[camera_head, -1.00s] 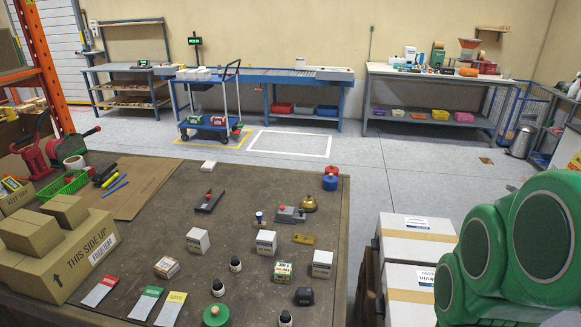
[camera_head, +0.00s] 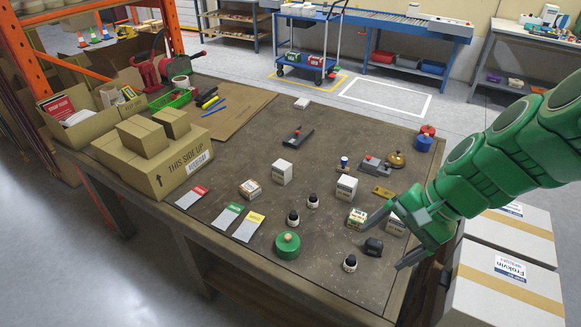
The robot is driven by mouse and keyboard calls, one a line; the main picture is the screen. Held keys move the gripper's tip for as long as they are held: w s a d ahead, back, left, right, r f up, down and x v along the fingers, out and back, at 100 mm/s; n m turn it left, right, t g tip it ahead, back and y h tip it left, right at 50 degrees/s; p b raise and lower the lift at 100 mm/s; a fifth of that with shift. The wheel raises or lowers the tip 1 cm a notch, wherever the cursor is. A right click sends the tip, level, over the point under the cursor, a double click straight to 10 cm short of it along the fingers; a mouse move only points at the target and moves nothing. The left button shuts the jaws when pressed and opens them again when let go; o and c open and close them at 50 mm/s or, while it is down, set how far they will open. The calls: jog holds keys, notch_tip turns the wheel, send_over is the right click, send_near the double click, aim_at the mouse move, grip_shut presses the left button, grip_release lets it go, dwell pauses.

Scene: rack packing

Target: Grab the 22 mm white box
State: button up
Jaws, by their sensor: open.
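Several small boxes stand on the brown worktable (camera_head: 330,262). One white box (camera_head: 281,172) stands near the middle, and a second white box (camera_head: 346,187) stands right of it. A third white box (camera_head: 396,226) is partly hidden behind my gripper. The print on them is too small to read, so I cannot tell which is the 22 mm one. My gripper (camera_head: 383,246) is open and empty above the right side of the table. Its fingers spread around the view of a black rounded item (camera_head: 373,247); I cannot tell how high above it they are.
Dark bottles (camera_head: 293,218), a green round tin (camera_head: 288,246) and a brown-and-white box (camera_head: 250,189) stand further left. Cardboard boxes (camera_head: 160,165) fill the left end. White cartons (camera_head: 505,265) stand off the table's right edge.

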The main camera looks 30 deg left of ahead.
aim_at(278, 165)
jog(key=w+a+f+m+y, duration=0.2)
jog(key=w+a+m+y, duration=0.1)
jog(key=w+a, duration=0.75)
jog(key=w+a+f+m+y, duration=0.3)
jog(key=w+a, duration=0.4)
jog(key=a, duration=0.6)
jog(key=w+a+f+m+t, duration=0.1)
jog(key=w+a+f+m, duration=0.2)
jog(key=w+a+f, duration=0.1)
jog(key=w+a+f+m+t+y, duration=0.1)
jog(key=w+a+f+m, duration=0.3)
jog(key=f, duration=0.3)
jog(key=w+a+f+m+t+y, duration=0.1)
jog(key=w+a+f+m, duration=0.2)
jog(key=w+a+f, duration=0.3)
jog(key=shift+w+a+f+m+t, duration=0.25)
jog(key=shift+a+f+m+t, duration=0.05)
jog(key=shift+a+m+t, duration=0.1)
jog(key=shift+w+x, duration=0.15)
jog(key=shift+x, duration=1.75)
jog(key=shift+w+x, duration=0.15)
jog(key=shift+x, duration=1.8)
jog(key=shift+c, duration=0.2)
jog(key=c, duration=1.1)
